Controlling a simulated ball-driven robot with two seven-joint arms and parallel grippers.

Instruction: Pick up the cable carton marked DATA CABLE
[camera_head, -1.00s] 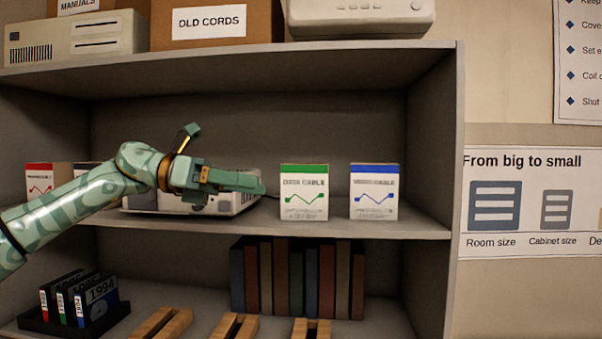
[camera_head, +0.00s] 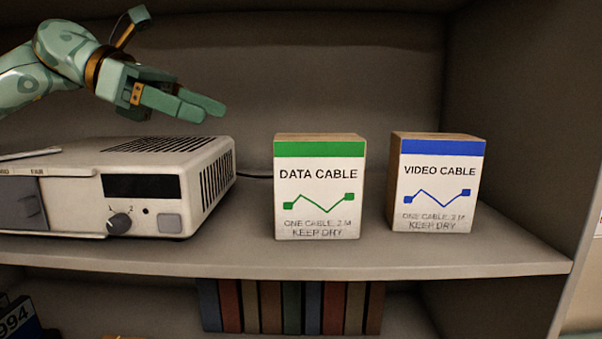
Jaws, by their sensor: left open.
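The DATA CABLE carton (camera_head: 318,215) stands upright on the shelf, white-fronted with a green band across the top. My left gripper (camera_head: 212,110) is up and to the left of it, above the grey device, with its fingers pointing right and slightly down. The fingers are apart with nothing between them, and they do not touch the carton. The carton's front is fully in view. My right gripper is not in view.
A VIDEO CABLE carton (camera_head: 437,188) with a blue band stands just right, with a narrow gap between. A grey device (camera_head: 150,205) with a knob sits at left. The shelf board (camera_head: 300,257) has a front edge; books (camera_head: 290,306) stand below. Space above the cartons is clear.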

